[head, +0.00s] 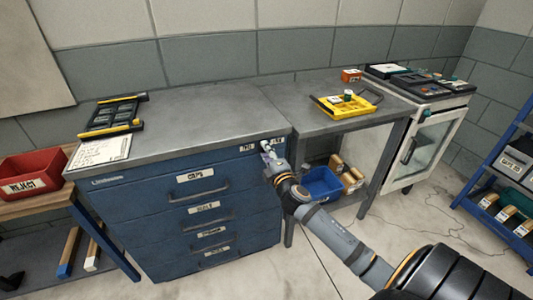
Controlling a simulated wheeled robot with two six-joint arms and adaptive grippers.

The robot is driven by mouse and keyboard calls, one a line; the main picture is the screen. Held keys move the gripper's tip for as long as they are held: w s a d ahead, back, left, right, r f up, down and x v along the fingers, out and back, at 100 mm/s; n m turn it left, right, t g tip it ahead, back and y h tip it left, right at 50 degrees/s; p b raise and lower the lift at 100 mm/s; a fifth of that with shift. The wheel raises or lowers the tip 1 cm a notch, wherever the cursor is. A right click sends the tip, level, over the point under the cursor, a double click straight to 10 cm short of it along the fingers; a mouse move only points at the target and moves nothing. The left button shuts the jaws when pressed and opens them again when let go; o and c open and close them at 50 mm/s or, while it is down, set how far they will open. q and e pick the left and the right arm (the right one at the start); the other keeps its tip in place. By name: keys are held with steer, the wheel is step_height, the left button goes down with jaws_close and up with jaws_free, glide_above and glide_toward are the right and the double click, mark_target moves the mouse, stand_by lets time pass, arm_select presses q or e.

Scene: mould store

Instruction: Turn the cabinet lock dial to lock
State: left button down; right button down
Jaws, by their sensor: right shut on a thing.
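The blue drawer cabinet (150,215) stands at the centre left with its labelled drawers shut. My right arm reaches in from the lower right, and my right gripper (268,151) is at the upper right corner of the cabinet front. It is shut on the lock dial, which is mostly hidden behind the fingers. Small white labels sit left and right of the fingers; their words are too small to read surely. The dial's pointing direction cannot be told. My left gripper is not in view.
A grey worktop (205,110) covers the cabinet and holds a black and yellow rack (113,112). A yellow tray (345,106) lies on the bench at right. A blue bin (321,184) stands below it. A red reject bin (32,174) is at far left.

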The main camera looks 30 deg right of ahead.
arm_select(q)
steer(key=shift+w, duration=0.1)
arm_select(e)
steer(key=c, duration=1)
jaws_free()
steer(key=v, duration=1.2)
